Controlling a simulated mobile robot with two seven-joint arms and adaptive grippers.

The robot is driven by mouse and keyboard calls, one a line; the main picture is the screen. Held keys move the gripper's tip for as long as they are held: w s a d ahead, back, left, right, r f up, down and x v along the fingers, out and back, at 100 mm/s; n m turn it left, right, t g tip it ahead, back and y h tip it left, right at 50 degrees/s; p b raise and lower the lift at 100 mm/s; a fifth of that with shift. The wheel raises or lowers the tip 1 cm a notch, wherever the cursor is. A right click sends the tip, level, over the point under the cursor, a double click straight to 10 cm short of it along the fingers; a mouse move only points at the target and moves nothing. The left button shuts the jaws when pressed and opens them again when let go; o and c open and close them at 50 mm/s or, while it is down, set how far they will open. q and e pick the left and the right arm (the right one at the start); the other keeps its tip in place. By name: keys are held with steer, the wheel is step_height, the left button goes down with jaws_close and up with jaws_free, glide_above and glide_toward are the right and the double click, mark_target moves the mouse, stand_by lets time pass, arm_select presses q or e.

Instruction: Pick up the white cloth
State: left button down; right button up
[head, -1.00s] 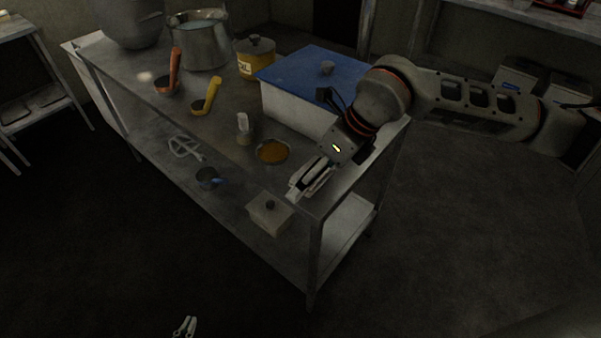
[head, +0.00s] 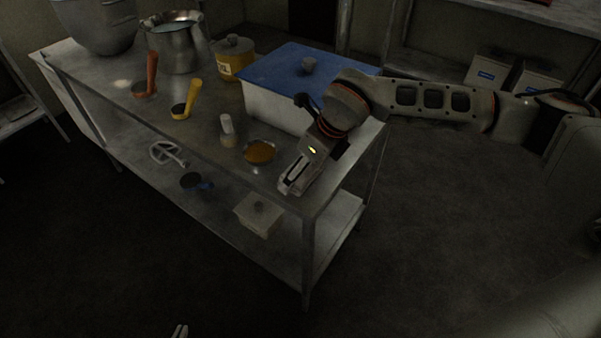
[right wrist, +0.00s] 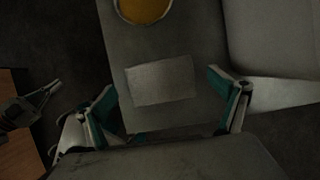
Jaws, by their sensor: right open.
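The white cloth (right wrist: 160,80) lies flat on the metal table, a pale rectangle in the right wrist view. My right gripper (right wrist: 168,100) is open, with one finger to each side of the cloth and apart from it. In the head view, my right gripper (head: 284,188) is over the table's near corner and hides most or all of the cloth. My left gripper (head: 180,331) shows only its fingertips at the bottom edge; it also shows at the left of the right wrist view (right wrist: 52,88), too small to judge.
A bowl of orange food (head: 260,152) lies close beside the cloth. A blue-lidded box (head: 275,105) stands behind my right gripper. A clear shaker (head: 228,130), ladles (head: 185,104) and a pot (head: 175,47) stand farther left. The lower shelf holds a lidded container (head: 258,215).

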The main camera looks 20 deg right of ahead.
steer(key=c, duration=1.2)
step_height(320, 180, up, 20)
steer(key=p, duration=0.1)
steer(key=shift+p, duration=0.3)
